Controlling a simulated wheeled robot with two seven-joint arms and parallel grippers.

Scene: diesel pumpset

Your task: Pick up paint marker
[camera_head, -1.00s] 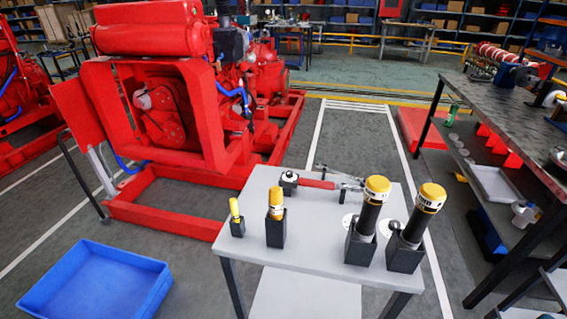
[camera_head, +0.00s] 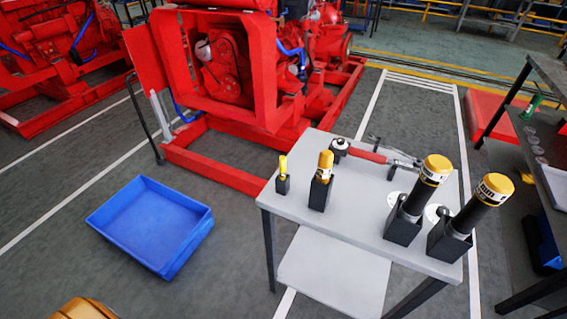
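A small yellow marker-like piece (camera_head: 283,165) stands upright in a small black holder (camera_head: 283,185) at the left end of a light grey table. A larger yellow-topped piece (camera_head: 325,162) stands in a taller black holder (camera_head: 320,195) to its right. Both have a marker-like shape, and I cannot tell for certain which is the paint marker. Neither of my grippers shows in the head view.
The grey table (camera_head: 352,218) also holds two thick black cylinders with yellow caps (camera_head: 431,178) (camera_head: 488,195) in black holders and a red-handled tool (camera_head: 367,154). A blue crate (camera_head: 150,222) lies on the floor left. The red pumpset (camera_head: 225,75) stands behind.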

